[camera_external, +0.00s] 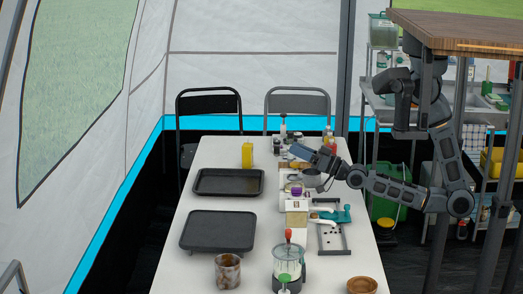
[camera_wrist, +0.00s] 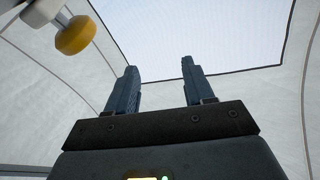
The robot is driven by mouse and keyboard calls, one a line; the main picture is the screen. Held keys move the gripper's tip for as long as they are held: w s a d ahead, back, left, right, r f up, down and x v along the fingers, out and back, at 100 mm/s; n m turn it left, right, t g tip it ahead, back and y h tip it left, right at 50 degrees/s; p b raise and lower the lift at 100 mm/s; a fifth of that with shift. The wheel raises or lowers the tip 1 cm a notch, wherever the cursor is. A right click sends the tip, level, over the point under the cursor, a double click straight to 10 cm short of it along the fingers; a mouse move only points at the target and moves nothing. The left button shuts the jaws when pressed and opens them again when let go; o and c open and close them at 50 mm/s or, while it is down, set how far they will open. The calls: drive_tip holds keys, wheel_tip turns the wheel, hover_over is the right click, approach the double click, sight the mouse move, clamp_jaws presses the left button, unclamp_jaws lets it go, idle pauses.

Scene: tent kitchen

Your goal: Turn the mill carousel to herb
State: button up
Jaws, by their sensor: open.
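The likely mill carousel (camera_external: 283,132) is a small cluster of dark-topped pieces at the far end of the white table; which side faces which way is too small to tell, and no herb label is readable. My gripper (camera_external: 298,152) reaches in from the right, low over the table's far half, just in front of that cluster. Whether it touches anything there cannot be told. In the wrist view its two blue-grey fingers (camera_wrist: 157,85) stand apart with nothing between them, and the carousel is not clearly seen there.
A yellow container (camera_external: 247,155) stands left of my gripper. Two dark trays (camera_external: 228,181) lie on the white table (camera_external: 205,270). A blender (camera_external: 287,262), a brown cup (camera_external: 228,270) and a wooden bowl (camera_external: 362,285) are near. A yellow-ended object (camera_wrist: 75,36) shows in the wrist view.

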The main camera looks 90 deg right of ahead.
drive_tip(key=w+d+r+t+h, duration=0.1)
drive_tip(key=w+d+r, duration=0.8)
drive_tip(key=w, duration=0.4)
drive_tip(key=w+d+f+n+g+y+b, duration=0.25)
drive_tip(key=w+d+f, duration=0.25)
drive_tip(key=w+d, duration=0.25)
drive_tip(key=w+d+f+n+g+y+b, duration=0.2)
drive_tip(key=w+d+f+g+y+b, duration=0.25)
drive_tip(key=d, duration=0.45)
drive_tip(key=n+g+y+b, duration=0.4)
drive_tip(key=n+g+y, duration=0.2)
drive_tip(key=n+y, duration=0.35)
approach(290, 133)
drive_tip(key=x, duration=0.2)
drive_tip(key=shift+h, duration=0.25)
drive_tip(key=x, duration=0.7)
drive_tip(key=shift+w+f+p, duration=0.2)
drive_tip(key=shift+f+p, duration=0.05)
drive_tip(key=shift+p, duration=0.15)
